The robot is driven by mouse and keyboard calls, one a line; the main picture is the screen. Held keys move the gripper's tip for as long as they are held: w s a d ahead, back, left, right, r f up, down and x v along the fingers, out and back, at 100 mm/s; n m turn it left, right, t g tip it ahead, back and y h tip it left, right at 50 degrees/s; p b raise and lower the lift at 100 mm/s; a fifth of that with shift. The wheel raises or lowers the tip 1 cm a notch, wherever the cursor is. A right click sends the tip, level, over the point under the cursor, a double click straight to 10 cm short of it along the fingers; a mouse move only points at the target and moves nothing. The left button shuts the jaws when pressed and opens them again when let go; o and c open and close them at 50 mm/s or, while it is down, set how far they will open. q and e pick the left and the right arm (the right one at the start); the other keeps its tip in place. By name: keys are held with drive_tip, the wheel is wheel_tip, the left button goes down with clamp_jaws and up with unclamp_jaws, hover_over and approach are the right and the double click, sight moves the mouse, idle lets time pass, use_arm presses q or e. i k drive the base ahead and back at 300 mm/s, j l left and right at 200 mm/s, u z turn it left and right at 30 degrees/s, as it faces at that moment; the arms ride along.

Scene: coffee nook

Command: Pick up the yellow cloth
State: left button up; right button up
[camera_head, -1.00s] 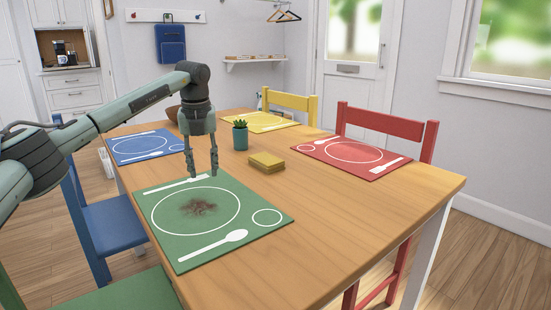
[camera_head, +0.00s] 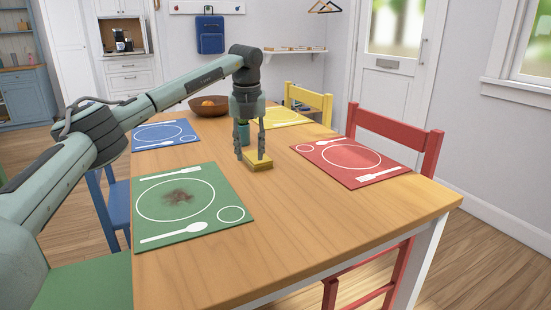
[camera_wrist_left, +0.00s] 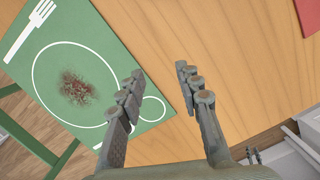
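Small grey prongs (camera_wrist_left: 253,155), apparently my right gripper, show beyond the table edge, too small to read.
A green placemat (camera_head: 222,197) with a brown stain (camera_head: 177,197) lies at the near left. A red chair (camera_head: 395,128) stands at the right. The table's front right is clear.

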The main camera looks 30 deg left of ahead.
sight(250, 157)
drive_tip(key=i+l+u, duration=0.25)
drive_tip(key=i+l, duration=0.15)
drive_tip(key=i+l+u, duration=0.25)
drive_tip(key=l, duration=0.25)
drive_tip(key=i+l+u, duration=0.3)
drive_tip(key=i+l, duration=0.1)
drive_tip(key=i, duration=0.05)
